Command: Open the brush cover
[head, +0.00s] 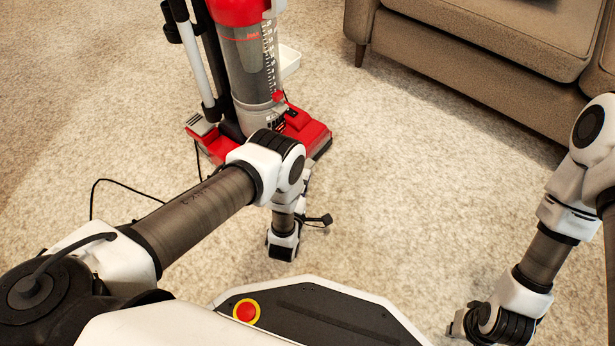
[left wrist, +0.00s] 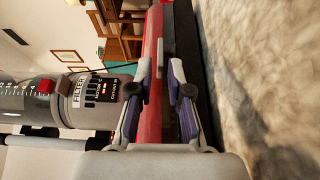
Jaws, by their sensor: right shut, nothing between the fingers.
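The upright vacuum cleaner stands on the carpet in the head view, with a clear dust cup (head: 250,60) and a red floor head (head: 310,130), the likely brush cover. My left arm's wrist hangs in front of it, and its fingers cannot be made out there. In the left wrist view, turned sideways, my left gripper (left wrist: 162,68) is open, its two fingers apart. The red floor head (left wrist: 153,50) shows behind and between the fingers. I cannot tell whether they touch it.
A brown sofa (head: 470,60) stands at the upper right. A black cord (head: 115,181) lies on the carpet (head: 420,170) at left. A white tray-like object (head: 289,62) is behind the vacuum. Carpet between the vacuum and my right arm is clear.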

